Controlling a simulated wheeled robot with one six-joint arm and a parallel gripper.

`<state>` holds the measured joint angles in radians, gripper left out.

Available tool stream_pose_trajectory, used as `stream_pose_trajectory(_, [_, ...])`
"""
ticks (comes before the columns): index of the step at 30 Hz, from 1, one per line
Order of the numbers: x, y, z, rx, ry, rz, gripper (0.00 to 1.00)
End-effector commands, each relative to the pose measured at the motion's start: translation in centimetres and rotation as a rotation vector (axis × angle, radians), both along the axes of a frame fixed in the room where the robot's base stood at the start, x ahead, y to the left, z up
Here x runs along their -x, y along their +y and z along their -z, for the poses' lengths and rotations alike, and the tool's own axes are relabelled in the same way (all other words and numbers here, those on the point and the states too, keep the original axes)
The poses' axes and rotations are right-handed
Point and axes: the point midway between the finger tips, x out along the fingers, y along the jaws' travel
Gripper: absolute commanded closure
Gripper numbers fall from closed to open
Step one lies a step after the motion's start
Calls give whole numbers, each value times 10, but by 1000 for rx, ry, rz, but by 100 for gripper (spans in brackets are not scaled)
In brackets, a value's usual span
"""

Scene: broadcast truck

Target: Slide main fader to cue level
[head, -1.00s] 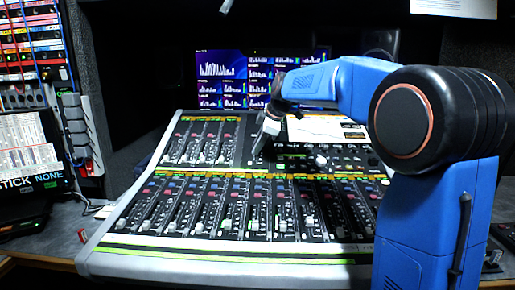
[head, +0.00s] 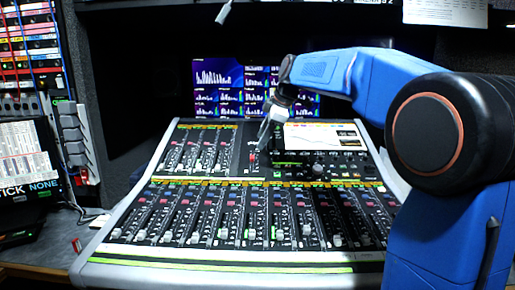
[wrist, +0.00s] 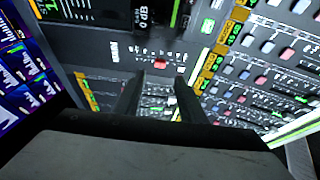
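The mixing console (head: 230,257) stands in front of me, with a long lower bank of fader strips and a shorter upper left bank. Several light fader caps show along the lower bank (head: 251,234); I cannot tell which one is the main fader. My gripper (head: 263,145) points down over the console's upper middle, left of its built-in screen (head: 322,136). In the wrist view, its two dark fingers (wrist: 158,80) are apart with nothing visible between them. A small red button (wrist: 160,64) shows just beyond the fingertips. Whether the fingertips touch the panel is unclear.
A monitor (head: 217,78) with blue graphs stands behind the console. A patch panel with cables (head: 32,50) and grey switch blocks (head: 78,140) are at the left. A dark shelf overhangs the back. Open space lies above the lower fader bank.

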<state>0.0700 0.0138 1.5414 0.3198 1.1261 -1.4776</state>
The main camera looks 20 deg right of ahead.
Motion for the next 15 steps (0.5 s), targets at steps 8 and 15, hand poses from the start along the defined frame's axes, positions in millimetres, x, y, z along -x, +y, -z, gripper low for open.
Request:
stream_pose_trajectory(8, [25,-14,-47,0,-3,1,62])
stream_pose_trajectory(15, [38,-20,-70,-1,0,0,62])
